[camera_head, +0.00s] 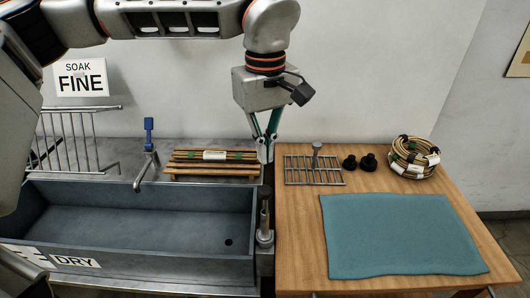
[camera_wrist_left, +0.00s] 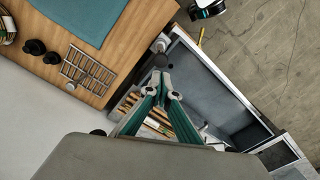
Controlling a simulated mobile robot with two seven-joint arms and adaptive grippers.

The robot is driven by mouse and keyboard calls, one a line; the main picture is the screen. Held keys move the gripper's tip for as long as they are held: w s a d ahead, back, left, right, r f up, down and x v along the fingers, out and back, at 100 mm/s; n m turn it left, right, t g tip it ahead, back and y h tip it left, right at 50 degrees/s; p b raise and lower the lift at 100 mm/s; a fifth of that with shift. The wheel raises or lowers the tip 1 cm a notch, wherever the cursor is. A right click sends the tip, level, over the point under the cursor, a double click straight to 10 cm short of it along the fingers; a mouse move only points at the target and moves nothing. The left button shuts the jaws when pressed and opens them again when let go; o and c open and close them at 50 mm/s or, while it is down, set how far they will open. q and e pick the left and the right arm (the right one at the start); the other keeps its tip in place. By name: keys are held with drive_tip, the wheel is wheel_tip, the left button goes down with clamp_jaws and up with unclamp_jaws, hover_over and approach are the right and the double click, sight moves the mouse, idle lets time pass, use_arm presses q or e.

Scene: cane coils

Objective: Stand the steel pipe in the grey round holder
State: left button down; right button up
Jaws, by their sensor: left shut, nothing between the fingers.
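In the left wrist view a grey round top (camera_wrist_left: 160,45) shows by the sink corner; pipe and holder are hard to separate there. My left gripper (camera_head: 266,158) is shut and empty, pointing down above and behind the pipe, near the slatted rack's right end. Its closed fingertips show in the left wrist view (camera_wrist_left: 161,84). My right gripper is not in view.
A wire rack (camera_head: 300,176) with a short grey post (camera_head: 316,155), two black knobs (camera_head: 360,163) and a cane coil (camera_head: 414,158) stand on the wooden table. A teal mat (camera_head: 400,235) lies in front. The sink (camera_head: 130,220) has a blue-handled tap (camera_head: 148,145).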

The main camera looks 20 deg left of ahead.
sight(265, 189)
use_arm(q)
drive_tip(key=f+m, duration=0.1)
drive_tip(key=m, duration=0.1)
drive_tip(key=shift+m, duration=0.3)
drive_tip(key=shift+s+f+m, duration=0.1)
drive_tip(key=shift+f+m, duration=0.3)
drive_tip(key=shift+m, duration=0.3)
drive_tip(key=shift+f, duration=0.85)
wheel_tip(265, 189, down, 3)
drive_tip(key=shift+f+b, duration=0.1)
drive_tip(key=shift+b, duration=0.35)
drive_tip(key=shift+f+b, duration=0.55)
drive_tip(key=shift+r, duration=0.1)
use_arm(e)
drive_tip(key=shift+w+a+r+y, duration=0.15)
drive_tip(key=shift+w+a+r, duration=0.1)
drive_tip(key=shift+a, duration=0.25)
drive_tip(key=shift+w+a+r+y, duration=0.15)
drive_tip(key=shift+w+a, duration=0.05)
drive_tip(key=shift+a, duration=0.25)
